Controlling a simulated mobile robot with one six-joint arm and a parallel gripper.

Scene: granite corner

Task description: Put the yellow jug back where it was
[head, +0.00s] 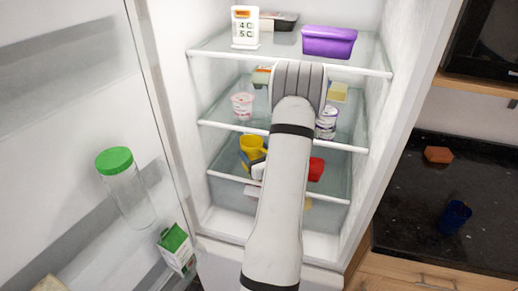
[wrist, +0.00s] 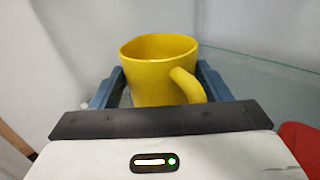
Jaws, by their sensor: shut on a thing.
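The yellow jug (head: 251,147) is inside the open fridge, at the left of the lower glass shelf area. In the wrist view the jug (wrist: 158,72) stands upright between the two blue fingers of my gripper (wrist: 160,88), with its handle toward the camera and to the right. My gripper is shut on the jug. In the head view my gripper (head: 256,160) is partly hidden behind my own arm. The jug's base is hidden, so I cannot tell whether it touches the shelf.
A red container (head: 316,169) is right of the jug. A pink-and-white cup (head: 242,106) and a white tin (head: 326,122) stand on the shelf above. A purple tub (head: 328,42) and a white timer (head: 245,27) are on top. The open door (head: 70,110) stands left.

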